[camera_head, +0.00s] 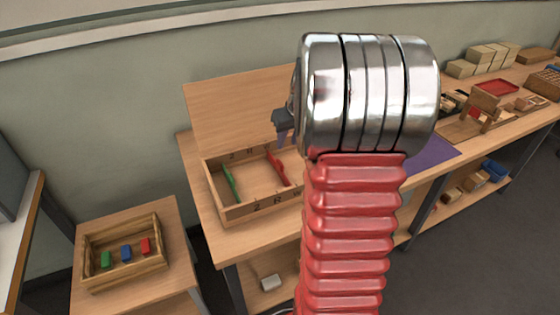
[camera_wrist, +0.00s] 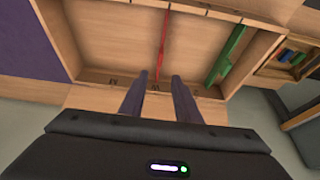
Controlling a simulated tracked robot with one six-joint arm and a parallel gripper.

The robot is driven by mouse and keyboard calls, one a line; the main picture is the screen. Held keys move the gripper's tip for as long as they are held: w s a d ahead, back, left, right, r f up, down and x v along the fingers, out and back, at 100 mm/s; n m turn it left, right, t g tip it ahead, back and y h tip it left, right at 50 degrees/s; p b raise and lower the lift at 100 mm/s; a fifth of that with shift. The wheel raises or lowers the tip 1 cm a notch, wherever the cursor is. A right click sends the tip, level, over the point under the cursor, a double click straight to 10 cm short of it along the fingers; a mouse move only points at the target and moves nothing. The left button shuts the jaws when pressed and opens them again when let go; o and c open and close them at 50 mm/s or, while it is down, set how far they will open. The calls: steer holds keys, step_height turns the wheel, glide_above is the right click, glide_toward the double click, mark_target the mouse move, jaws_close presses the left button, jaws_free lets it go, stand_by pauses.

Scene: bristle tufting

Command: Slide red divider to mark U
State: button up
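The red divider (camera_head: 277,168) stands across a shallow wooden tray (camera_head: 248,210), right of the green divider (camera_head: 230,183). In the wrist view the red divider (camera_wrist: 162,45) is upright between the tray's long walls, with the green divider (camera_wrist: 228,55) to its right. My gripper (camera_wrist: 157,84) is open and empty. Its two dark fingers are apart, and the red divider appears beyond and between them, with no clear contact. In the head view my gripper (camera_head: 283,135) is above the tray's back side, partly hidden by my arm. Dark letters mark the tray rims; I cannot make out a U.
A wooden box (camera_head: 125,254) with small green, blue and red blocks stands on a lower table at left. A wooden board (camera_head: 235,100) rises behind the tray. A purple mat (camera_head: 430,155) lies to the right. My arm hides the tray's right part.

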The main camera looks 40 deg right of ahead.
mark_target(280, 162)
steer(key=x, duration=1.4)
steer(key=shift+r, duration=0.1)
steer(key=shift+c, duration=0.5)
jaws_close()
